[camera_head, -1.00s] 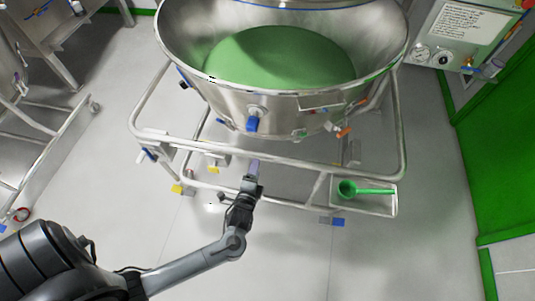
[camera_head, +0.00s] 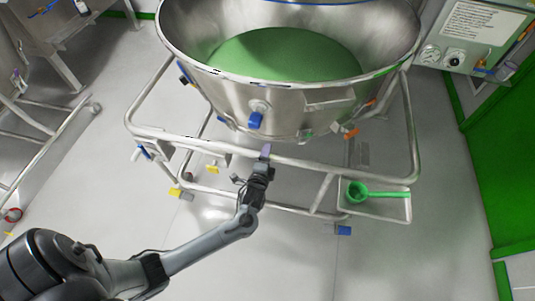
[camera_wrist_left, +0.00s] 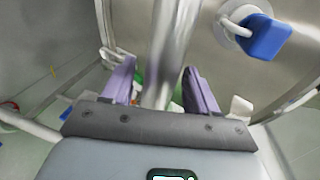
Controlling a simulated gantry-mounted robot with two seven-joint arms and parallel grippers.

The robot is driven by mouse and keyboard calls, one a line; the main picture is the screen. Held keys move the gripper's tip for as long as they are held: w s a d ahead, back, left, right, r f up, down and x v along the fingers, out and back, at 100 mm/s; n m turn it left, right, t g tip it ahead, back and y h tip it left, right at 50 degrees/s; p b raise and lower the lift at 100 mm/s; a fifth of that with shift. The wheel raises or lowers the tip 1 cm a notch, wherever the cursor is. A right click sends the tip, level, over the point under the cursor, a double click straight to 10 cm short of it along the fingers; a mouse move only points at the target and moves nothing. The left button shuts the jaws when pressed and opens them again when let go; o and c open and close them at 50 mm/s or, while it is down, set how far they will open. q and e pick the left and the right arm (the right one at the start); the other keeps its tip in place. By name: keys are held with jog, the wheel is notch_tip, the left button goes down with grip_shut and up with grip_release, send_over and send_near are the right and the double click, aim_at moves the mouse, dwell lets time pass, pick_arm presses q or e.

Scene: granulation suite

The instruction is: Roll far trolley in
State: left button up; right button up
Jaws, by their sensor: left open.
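A steel trolley with a round bowl (camera_head: 230,88) of green material stands in front of me in the head view. Its tubular push rail (camera_head: 330,168) runs along the near side, below the bowl. My left gripper (camera_head: 266,152) is at this rail, left of its middle, with purple fingers. In the left wrist view, the open left gripper (camera_wrist_left: 160,88) has the steel rail (camera_wrist_left: 168,50) passing between its two fingers; I cannot tell whether either finger touches it. A blue valve handle (camera_head: 254,121) sits on the bowl just above. My right gripper is not in view.
A tray (camera_head: 400,210) with a green scoop (camera_head: 375,193) hangs at the trolley's right front. Another steel trolley frame (camera_head: 45,150) stands at the left. A gauge panel (camera_head: 462,55) and a green wall (camera_head: 500,150) are at the right. The near floor (camera_head: 300,260) is clear.

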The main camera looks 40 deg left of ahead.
pick_arm(q)
jog(key=shift+x, duration=1)
jog(key=shift+c, duration=0.2)
grip_shut()
